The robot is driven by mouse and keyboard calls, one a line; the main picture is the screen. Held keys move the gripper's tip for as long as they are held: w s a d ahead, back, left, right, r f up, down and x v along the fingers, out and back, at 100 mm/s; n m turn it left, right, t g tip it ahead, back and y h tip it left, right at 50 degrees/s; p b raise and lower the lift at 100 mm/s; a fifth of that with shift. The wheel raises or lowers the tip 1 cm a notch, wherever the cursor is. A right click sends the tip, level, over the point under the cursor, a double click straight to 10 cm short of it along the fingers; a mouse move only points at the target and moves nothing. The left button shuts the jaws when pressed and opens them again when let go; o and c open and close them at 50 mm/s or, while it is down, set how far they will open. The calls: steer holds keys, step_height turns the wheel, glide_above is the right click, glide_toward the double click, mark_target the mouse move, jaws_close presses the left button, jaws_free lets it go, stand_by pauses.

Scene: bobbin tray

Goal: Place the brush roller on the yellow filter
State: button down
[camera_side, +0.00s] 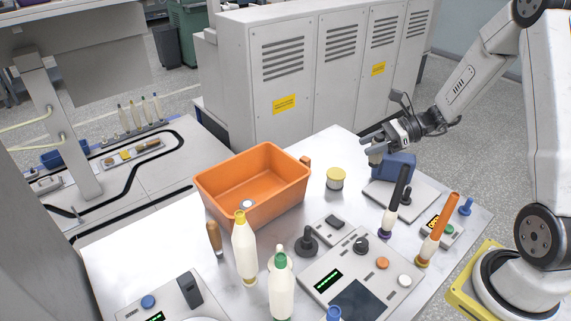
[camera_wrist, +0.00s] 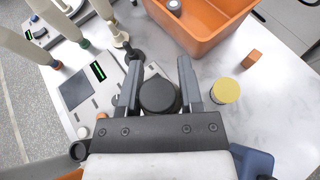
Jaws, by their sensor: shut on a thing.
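My gripper (camera_side: 372,142) is at the back right of the white table, above its surface. In the wrist view, its two fingers (camera_wrist: 158,78) are on either side of a dark round piece, which I take to be the brush roller (camera_wrist: 160,97). Its black top faces the camera and its lower part is hidden.
An orange bin (camera_side: 262,208) stands left of the filter, with an orange block (camera_wrist: 252,57) nearby. A blue container (camera_side: 399,166) is close by my gripper. Bottles (camera_side: 245,255), a control panel (camera_side: 330,262) and tall black and orange pieces (camera_side: 438,232) crowd the front. Table around the filter is clear.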

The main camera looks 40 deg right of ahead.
steer(key=w+d+f, duration=0.2)
steer(key=w+f, duration=0.7)
steer(key=w, duration=0.4)
steer(key=shift+d+f, duration=0.2)
steer(key=shift+d, duration=0.2)
steer(key=shift+w, duration=0.15)
steer(key=shift+w+f, duration=0.1)
steer(key=shift+f, duration=0.15)
steer(key=shift+w+f, duration=0.1)
steer(key=shift+f, duration=1.5)
steer(key=shift+f, duration=0.15)
